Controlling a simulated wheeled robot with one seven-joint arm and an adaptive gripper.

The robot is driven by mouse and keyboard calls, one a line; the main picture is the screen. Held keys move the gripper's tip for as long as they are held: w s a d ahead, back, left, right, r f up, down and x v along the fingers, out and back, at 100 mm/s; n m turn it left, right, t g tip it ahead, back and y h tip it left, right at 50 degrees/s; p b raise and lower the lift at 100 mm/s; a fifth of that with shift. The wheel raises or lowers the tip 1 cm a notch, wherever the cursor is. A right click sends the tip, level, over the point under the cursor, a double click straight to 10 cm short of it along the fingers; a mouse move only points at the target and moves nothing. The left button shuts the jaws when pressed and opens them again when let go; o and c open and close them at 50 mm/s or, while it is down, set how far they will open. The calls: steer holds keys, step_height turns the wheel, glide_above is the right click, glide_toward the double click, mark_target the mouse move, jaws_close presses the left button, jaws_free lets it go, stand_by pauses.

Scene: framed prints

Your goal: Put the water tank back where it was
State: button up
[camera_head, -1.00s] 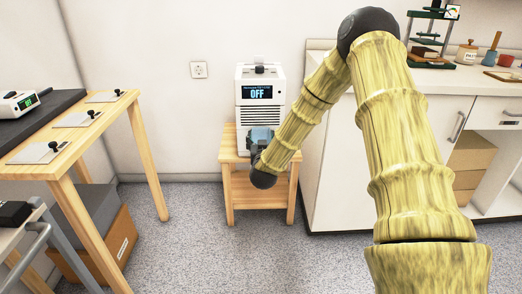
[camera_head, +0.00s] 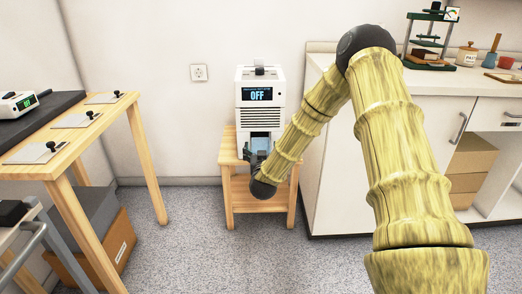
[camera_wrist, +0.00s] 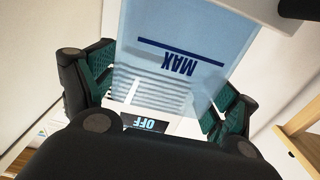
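The water tank (camera_head: 262,143) is clear blue and stands in front of the lower part of the white dehumidifier (camera_head: 259,90), whose display reads OFF. In the wrist view the tank (camera_wrist: 185,75) shows a MAX line, upside down, with the machine's grille seen through it. My gripper (camera_wrist: 160,95) has one teal-padded finger on each side of the tank and is shut on it. In the head view my gripper (camera_head: 255,160) is partly hidden behind my arm. Whether the tank touches the machine's opening cannot be told.
The machine stands on a small wooden table (camera_head: 258,205). A white cabinet (camera_head: 330,160) stands close on the right. A wooden bench (camera_head: 75,140) with several plates is on the left, boxes (camera_head: 95,235) beneath it. The floor between is clear.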

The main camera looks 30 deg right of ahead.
steer(key=shift+r, duration=0.1)
steer(key=shift+s+a, duration=0.3)
steer(key=shift+s, duration=0.05)
steer(key=p+v, duration=0.3)
steer(key=v, duration=0.8)
steer(key=s+a+f+n+g+y, duration=0.2)
steer(key=s+a+f+g+y, duration=0.15)
steer(key=s+a+f, duration=0.65)
steer(key=s+a+f+n+g+y, duration=0.3)
steer(key=s+a+f+y, duration=0.3)
steer(key=f, duration=0.9)
steer(key=s+a+f+g, duration=0.2)
steer(key=s+g, duration=0.1)
steer(key=s, duration=0.6)
steer(key=s+a+f+g, duration=0.2)
steer(key=s+f, duration=0.1)
steer(key=s, duration=0.6)
steer(key=s+a+f+n+g, duration=0.1)
steer(key=s+a+f+g, duration=0.1)
steer(key=s, duration=0.6)
steer(key=shift+s+f+g, duration=0.4)
steer(key=shift+f+g, duration=0.15)
steer(key=shift+g, duration=0.3)
